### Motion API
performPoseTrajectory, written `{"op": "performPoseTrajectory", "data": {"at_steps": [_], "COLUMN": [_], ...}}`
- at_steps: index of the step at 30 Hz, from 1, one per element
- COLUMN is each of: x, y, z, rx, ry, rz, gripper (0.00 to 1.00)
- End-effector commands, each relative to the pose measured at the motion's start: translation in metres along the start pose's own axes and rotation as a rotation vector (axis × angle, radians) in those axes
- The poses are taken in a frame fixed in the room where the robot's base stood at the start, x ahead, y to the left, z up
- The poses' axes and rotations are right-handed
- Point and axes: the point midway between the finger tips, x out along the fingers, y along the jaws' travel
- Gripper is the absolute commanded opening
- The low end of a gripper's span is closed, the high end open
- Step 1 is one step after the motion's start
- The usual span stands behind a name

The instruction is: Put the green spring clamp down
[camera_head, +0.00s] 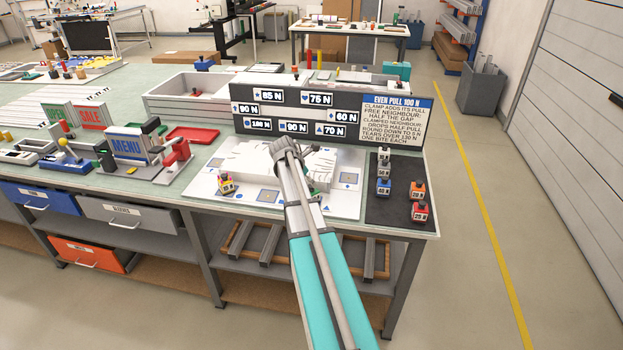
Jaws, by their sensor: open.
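I cannot make out a green spring clamp in this view; my arm covers part of the work area. My gripper (286,148) is at the far end of my arm, over the white panel (250,158) on the white base board (205,190). It is open, its fingertips partly hidden. A small yellow clamp (226,184) stands on the board's left. On the dark mat (388,213) to the right stand a grey clamp (383,155), blue-and-grey clamps (384,187) and orange-red clamps (420,211).
A dark sign (290,98) with several force values and a text panel (397,120) stands behind the board. A red tray (193,135) and a MENU sign (128,146) are to the left. The dark mat's front left is bare.

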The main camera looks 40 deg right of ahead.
Motion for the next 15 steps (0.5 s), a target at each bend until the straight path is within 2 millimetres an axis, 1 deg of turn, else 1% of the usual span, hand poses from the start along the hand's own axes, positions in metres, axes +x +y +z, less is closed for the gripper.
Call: {"op": "performPoseTrajectory", "data": {"at_steps": [1,15], "x": [-0.009,-0.051], "y": [0.0,0.0], "z": [0.002,0.001], "rx": [0.0,-0.001], "ry": [0.0,0.0], "rz": [0.0,0.001], "gripper": [1.0,1.0]}}
